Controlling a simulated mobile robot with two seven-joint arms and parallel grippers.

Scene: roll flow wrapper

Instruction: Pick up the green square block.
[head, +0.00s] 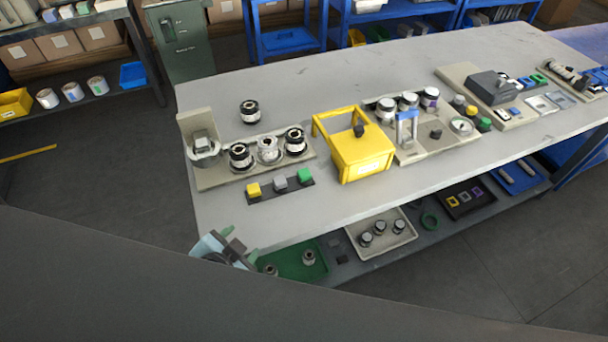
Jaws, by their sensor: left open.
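The green square block (304,175) sits at the right end of a dark strip (262,196) near the front edge of the table. A grey block (280,181) and a yellow block (253,190) sit to its left on the same strip. My left gripper (232,240) is at the table's front left edge, below and to the left of the strip, apart from the blocks. It is open, and I see nothing between its fingers. My right gripper is not in view.
A yellow bin (362,165) stands just right of the green block. Behind the strip, a beige fixture (222,178) holds several black and clear round parts. The tabletop (225,215) in front of the strip is bare. A lower shelf holds trays.

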